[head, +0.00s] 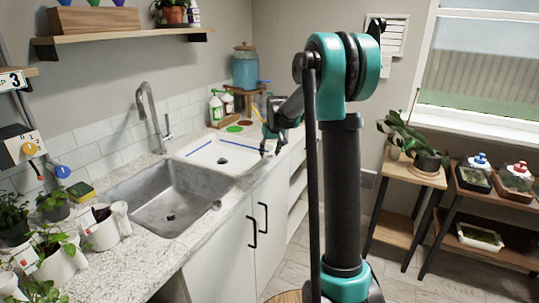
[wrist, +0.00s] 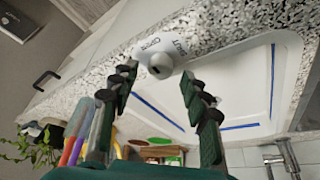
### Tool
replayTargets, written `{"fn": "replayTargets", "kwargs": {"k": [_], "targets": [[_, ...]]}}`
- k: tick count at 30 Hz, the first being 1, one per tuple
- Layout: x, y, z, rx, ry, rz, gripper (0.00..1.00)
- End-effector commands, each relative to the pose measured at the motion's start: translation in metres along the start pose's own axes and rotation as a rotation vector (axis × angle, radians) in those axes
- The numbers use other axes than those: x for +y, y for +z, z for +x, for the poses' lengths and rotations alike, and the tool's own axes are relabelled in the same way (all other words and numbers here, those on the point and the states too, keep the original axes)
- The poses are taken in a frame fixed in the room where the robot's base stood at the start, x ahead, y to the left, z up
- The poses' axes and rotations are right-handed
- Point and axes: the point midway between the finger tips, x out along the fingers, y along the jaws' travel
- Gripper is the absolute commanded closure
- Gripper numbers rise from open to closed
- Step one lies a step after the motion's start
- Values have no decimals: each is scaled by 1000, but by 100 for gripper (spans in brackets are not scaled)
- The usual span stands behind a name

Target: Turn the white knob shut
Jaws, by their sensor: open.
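The white knob (wrist: 160,66) is a small rounded knob with a greyish face, in the upper middle of the wrist view. It sits by a white plate (wrist: 168,40) with dark upside-down lettering, at the speckled counter's edge beside the white basin. My gripper (wrist: 157,76) is open, its dark fingertips to either side of the knob in the picture. I see no clear contact, and the exact depth gap cannot be told. In the head view my gripper (head: 270,143) is small, over the counter by the basin's front right corner. The knob cannot be made out there.
The white basin (head: 202,149) with blue lines lies behind the steel sink (head: 170,212). A wooden rack with bottles (head: 216,107) and a blue jar (head: 245,68) stand at the back. Pots crowd the left counter. Plant tables (head: 402,170) stand at right.

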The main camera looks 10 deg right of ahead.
Motion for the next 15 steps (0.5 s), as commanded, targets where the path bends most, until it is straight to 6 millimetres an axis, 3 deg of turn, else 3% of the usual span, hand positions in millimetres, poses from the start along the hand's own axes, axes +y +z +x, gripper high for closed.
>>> {"fn": "replayTargets", "kwargs": {"k": [6, 14, 15], "targets": [[0, 0, 13, 0, 0, 0, 54], [0, 0, 14, 0, 0, 0, 54], [0, 0, 14, 0, 0, 0, 58]]}}
